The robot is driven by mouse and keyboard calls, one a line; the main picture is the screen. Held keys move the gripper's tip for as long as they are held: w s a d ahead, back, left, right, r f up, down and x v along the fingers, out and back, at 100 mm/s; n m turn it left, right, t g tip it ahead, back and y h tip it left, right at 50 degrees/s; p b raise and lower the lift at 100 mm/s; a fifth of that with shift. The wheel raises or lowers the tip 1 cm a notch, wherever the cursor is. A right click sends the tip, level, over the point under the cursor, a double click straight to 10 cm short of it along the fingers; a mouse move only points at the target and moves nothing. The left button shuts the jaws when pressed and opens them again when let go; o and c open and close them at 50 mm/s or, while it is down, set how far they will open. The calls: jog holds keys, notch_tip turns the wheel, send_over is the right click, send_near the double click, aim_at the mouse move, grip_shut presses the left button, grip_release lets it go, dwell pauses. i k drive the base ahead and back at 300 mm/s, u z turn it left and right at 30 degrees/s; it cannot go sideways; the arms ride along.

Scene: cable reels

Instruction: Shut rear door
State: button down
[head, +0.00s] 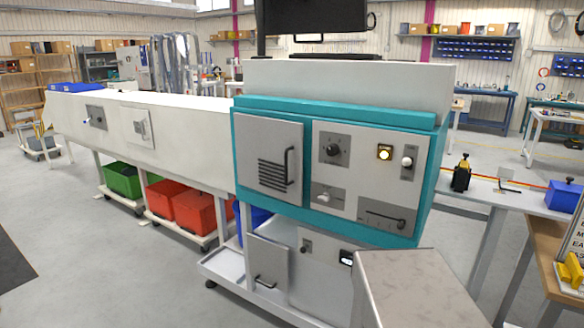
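The teal and white machine (335,165) stands in the middle of the head view. On its front left is a light grey door (268,135) with vent slots and a black vertical handle; it looks closed. A lower grey door (268,262) with a black handle sits beneath it and also looks closed. Behind the machine's white top, a dark panel (312,17) rises out of the top of the picture, with black handle-like bars at its lower edge and right side. I cannot tell whether it is the rear door. The machine's back is hidden. My gripper is not in view.
A long white housing (170,140) extends left from the machine, with green (122,179) and red (190,205) crates beneath. A grey metal-topped block (412,285) stands close at bottom right. A light bench (500,190) lies right. Floor at lower left is open.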

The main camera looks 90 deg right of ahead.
aim_at(269, 151)
jog(key=k, duration=1.3)
jog(key=z, duration=0.35)
jog(key=i, duration=0.95)
jog(key=z, duration=0.25)
